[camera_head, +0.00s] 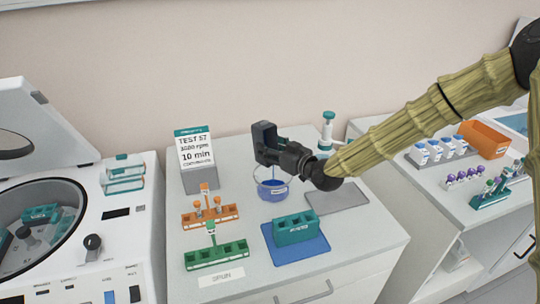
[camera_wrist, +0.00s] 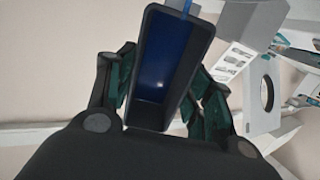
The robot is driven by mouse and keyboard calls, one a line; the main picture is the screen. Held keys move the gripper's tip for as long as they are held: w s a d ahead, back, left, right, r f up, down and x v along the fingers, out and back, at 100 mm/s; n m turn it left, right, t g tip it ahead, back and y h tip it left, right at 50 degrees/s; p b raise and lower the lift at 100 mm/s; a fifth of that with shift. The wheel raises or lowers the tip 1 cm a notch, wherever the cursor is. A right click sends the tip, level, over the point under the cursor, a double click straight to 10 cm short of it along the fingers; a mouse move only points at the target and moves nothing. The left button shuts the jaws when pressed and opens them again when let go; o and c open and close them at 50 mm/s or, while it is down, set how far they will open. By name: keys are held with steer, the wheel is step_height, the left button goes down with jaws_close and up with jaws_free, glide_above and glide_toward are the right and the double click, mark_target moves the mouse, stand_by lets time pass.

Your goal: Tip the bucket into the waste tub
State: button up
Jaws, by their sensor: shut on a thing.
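My gripper (camera_head: 280,150) is shut on the bucket (camera_head: 264,138), a dark, box-shaped holder, and holds it above the middle bench. In the wrist view the bucket (camera_wrist: 168,75) sits between the fingers; its inside looks deep blue, and I cannot tell what it contains. A round, clear-rimmed tub (camera_head: 272,190) with blue in its lower part and a pale label stands on the bench, below the gripper. It looks like the waste tub. My wrist partly covers the space just right of it.
An orange rack (camera_head: 210,216), a green rack (camera_head: 217,255) and a teal block (camera_head: 295,228) on a blue mat stand in front. A sign (camera_head: 194,150) stands behind left. An open centrifuge (camera_head: 40,225) is left. A grey pad (camera_head: 338,198) lies clear at right.

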steer(key=t+y+b, duration=0.1)
steer(key=b, duration=0.2)
steer(key=s+d+t+b, duration=0.1)
steer(key=b, duration=0.2)
steer(key=shift+f+y+b, duration=0.3)
steer(key=shift+y+b, duration=0.1)
steer(key=shift+s+r+b, duration=0.15)
steer(key=shift+r+b, duration=0.15)
steer(key=shift+b, duration=0.15)
stand_by(0.3)
